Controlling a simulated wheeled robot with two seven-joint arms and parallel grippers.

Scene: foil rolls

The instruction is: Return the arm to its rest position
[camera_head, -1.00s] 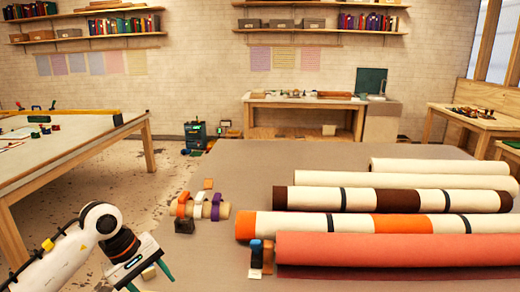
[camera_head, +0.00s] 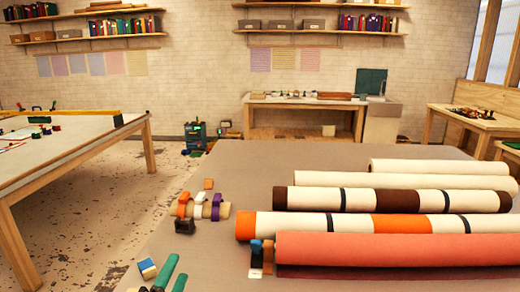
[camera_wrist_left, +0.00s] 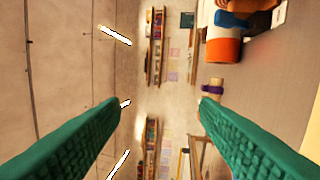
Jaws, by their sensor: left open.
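My left gripper (camera_head: 176,268) shows at the bottom edge of the head view as two green fingers; the arm behind it is out of frame. In the left wrist view the gripper (camera_wrist_left: 160,103) is open, its green fingers wide apart with nothing between them. That view shows the shelves and wall turned sideways. My right gripper is not in view.
The grey worktable (camera_head: 240,190) carries several long rolls, including a red one (camera_head: 390,250) and an orange-banded one (camera_head: 400,226). A second table (camera_head: 70,150) stands left.

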